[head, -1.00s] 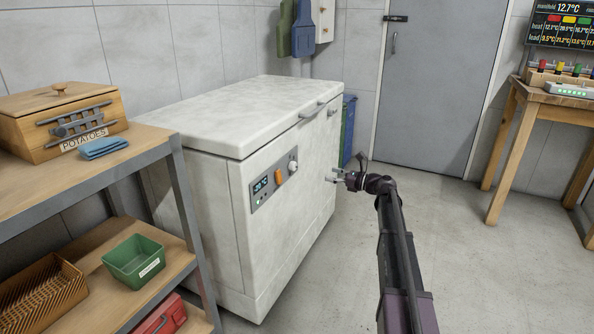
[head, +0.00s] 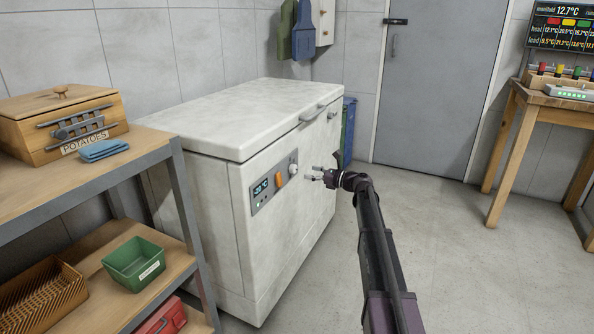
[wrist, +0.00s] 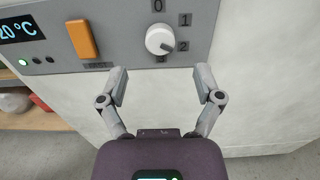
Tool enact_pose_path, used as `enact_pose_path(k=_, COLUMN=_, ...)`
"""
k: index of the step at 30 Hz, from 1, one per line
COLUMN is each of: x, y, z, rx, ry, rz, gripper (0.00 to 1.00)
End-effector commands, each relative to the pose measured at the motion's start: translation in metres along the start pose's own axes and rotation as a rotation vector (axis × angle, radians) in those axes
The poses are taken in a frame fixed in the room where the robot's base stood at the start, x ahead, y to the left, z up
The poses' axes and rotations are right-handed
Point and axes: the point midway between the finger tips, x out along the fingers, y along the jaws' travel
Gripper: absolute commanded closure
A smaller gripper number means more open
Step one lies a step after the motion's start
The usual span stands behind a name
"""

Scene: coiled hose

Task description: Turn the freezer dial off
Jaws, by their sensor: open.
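The white chest freezer (head: 285,210) stands with its lid closed. Its grey control panel has a display, an orange switch (head: 279,179) and a round white dial (head: 293,170). In the wrist view the dial (wrist: 160,41) has marks 0, 1 and 2 around it. Its dark pointer is turned to the lower right, near the 2. The display there reads 20 °C, partly cut off, with a green light lit. My gripper (head: 319,175) is open and empty. In the wrist view my gripper (wrist: 162,82) has its fingertips just below the dial, apart from it, one towards each side.
A shelf unit (head: 165,150) with a potato box (head: 62,120), blue cloth and green bin (head: 136,260) stands at the left. A wooden table (head: 555,100) is at the right, beyond open floor (head: 450,230). Blue and green bins stand behind the freezer.

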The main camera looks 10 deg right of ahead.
Motion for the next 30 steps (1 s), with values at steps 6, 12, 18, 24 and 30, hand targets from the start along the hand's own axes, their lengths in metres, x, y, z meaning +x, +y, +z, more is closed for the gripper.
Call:
enact_pose_path(k=6, x=0.033, y=-0.001, z=0.000, rx=0.000, ry=0.000, rz=0.001, gripper=0.16)
enact_pose_path(k=12, x=0.052, y=-0.001, z=0.000, rx=0.000, ry=0.000, rz=0.000, gripper=0.16)
enact_pose_path(k=18, x=0.058, y=0.000, z=0.000, rx=0.000, ry=0.000, rz=0.000, gripper=0.16)
enact_pose_path(k=24, x=0.059, y=0.000, z=0.000, rx=0.000, ry=0.000, rz=0.000, gripper=0.16)
enact_pose_path(k=30, x=0.059, y=0.001, z=0.000, rx=0.000, ry=0.000, rz=0.001, gripper=0.55)
